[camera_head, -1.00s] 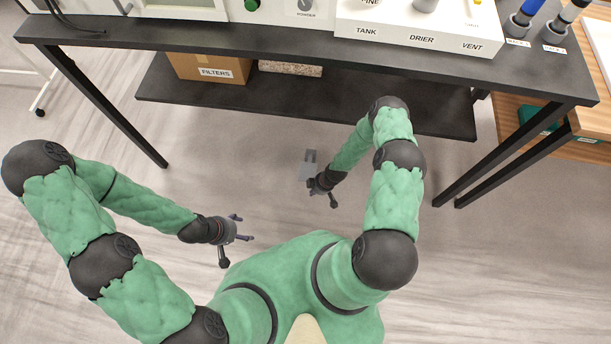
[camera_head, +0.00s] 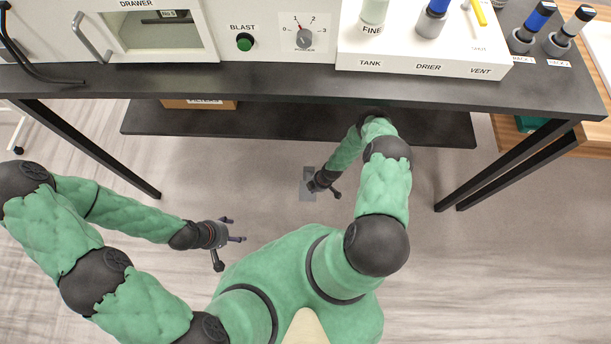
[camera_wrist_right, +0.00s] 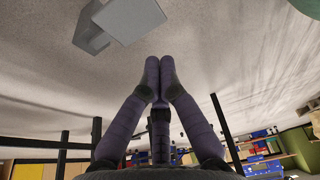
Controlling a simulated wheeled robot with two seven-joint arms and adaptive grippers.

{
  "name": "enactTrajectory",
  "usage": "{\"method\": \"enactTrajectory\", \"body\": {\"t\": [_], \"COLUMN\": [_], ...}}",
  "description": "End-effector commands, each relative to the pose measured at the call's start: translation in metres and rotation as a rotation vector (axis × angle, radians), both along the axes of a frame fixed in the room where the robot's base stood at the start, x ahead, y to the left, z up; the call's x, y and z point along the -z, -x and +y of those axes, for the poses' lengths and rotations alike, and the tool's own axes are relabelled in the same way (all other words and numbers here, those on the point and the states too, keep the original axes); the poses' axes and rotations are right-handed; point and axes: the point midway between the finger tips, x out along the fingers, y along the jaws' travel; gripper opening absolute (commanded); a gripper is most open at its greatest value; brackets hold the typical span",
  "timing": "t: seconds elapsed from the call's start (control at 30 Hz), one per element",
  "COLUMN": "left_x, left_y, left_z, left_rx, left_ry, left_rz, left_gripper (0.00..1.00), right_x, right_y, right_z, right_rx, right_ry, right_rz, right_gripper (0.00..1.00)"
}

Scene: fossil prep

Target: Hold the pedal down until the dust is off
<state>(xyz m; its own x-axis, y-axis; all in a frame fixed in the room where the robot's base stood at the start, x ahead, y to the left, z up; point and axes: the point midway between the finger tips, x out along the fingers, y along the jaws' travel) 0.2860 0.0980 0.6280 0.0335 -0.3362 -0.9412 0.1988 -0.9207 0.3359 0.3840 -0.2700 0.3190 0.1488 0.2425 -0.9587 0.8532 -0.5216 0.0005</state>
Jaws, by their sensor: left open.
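The pedal (camera_head: 307,186) is a flat grey piece on the floor under the front of the bench. It also shows in the right wrist view as a grey plate on a bracket (camera_wrist_right: 128,18). My right gripper (camera_wrist_right: 158,64) has its purple fingertips together with nothing between them. In the head view it reaches down at the pedal's right side; its fingertips are hard to make out and I cannot tell whether they touch it. My left gripper (camera_head: 238,230) is open and empty, left of the pedal. No dust can be made out.
The bench (camera_head: 280,88) carries a white cabinet with a windowed drawer (camera_head: 160,32), a green BLAST button (camera_head: 244,42) and a POWDER dial (camera_head: 305,38). A lower shelf (camera_head: 290,121) holds a cardboard box (camera_head: 200,103).

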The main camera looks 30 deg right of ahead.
Motion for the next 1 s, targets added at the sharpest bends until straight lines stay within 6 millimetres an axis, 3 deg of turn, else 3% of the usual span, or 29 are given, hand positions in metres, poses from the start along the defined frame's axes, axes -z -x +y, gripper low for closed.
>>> {"method": "enactTrajectory", "body": {"t": [0.27,1.0], "left_x": [0.005,0.078], "left_y": [0.0,-0.001], "left_z": [0.0,0.0], "left_rx": [0.0,0.0], "left_ry": [0.0,0.0], "left_rz": [-0.001,-0.001], "left_gripper": [0.69,0.69], "right_x": [0.008,0.118], "right_y": [-0.001,-0.015], "right_z": [0.002,0.025], "right_rx": [0.0,0.002], "right_ry": [0.0,0.0], "right_rz": [0.0,0.0], "right_gripper": [0.0,0.0]}}
